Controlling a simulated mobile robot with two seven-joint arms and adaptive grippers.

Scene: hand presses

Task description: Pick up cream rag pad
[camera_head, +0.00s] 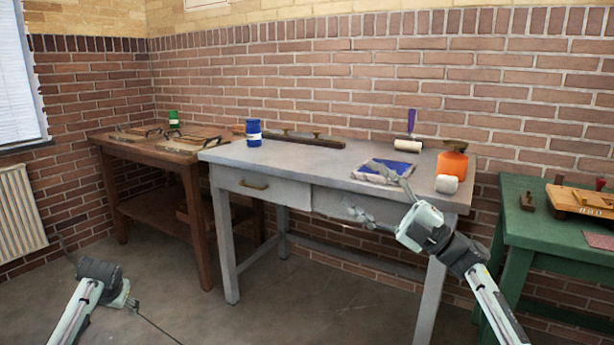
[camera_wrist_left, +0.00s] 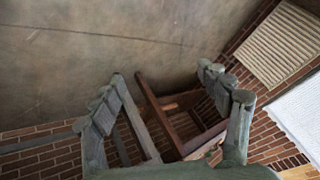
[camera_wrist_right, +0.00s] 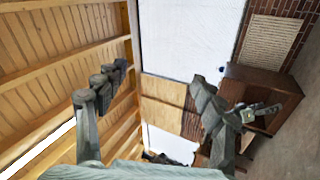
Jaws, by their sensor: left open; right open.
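A small cream pad (camera_head: 446,184), rounded like a short roll, lies on the right front part of the grey table (camera_head: 300,167), just in front of an orange bottle (camera_head: 452,163). My right gripper (camera_head: 364,190) is open and empty at the table's front edge, to the left of the pad and apart from it. One of its fingers overlaps a blue-topped slab (camera_head: 385,172) in the picture; I cannot tell if they touch. My left gripper (camera_wrist_left: 163,75) is open and empty, low over the floor at the left. Neither wrist view shows the pad.
A brayer with a purple handle (camera_head: 411,122) and cream roller stands behind the pad. A blue can (camera_head: 254,132) and a long dark bar (camera_head: 300,138) are at the left and back. A brown bench (camera_head: 150,153) stands left, a green table (camera_head: 540,228) right.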

